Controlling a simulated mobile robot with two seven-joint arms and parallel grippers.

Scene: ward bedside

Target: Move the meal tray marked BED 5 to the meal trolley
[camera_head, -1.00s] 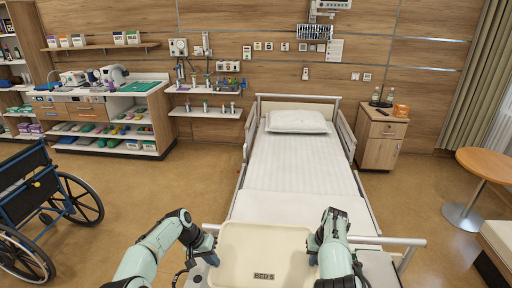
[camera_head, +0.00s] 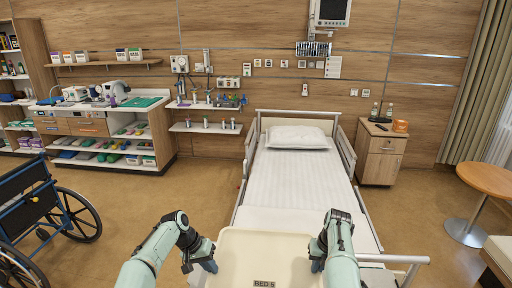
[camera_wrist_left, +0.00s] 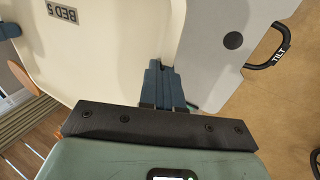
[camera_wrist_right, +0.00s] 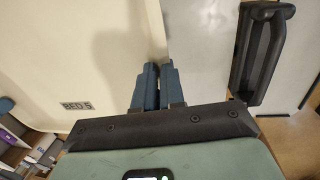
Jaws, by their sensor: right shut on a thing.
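The cream meal tray (camera_head: 262,250) marked BED 5 is at the bottom middle of the head view, over the foot end of the bed. Its label also shows in the left wrist view (camera_wrist_left: 62,12) and the right wrist view (camera_wrist_right: 76,105). My left gripper (camera_head: 209,262) is at the tray's left edge, its fingers close together on the rim (camera_wrist_left: 165,70). My right gripper (camera_head: 317,258) is shut on the right rim (camera_wrist_right: 158,72). Whether the tray touches the bed is hidden. I cannot make out the meal trolley in these views.
The bed (camera_head: 300,178) fills the middle ahead. A wheelchair (camera_head: 45,215) stands at the left, with open floor between it and the bed. A bedside cabinet (camera_head: 380,155) and round table (camera_head: 488,180) are at the right. A TILT handle (camera_wrist_left: 275,45) is near my left gripper.

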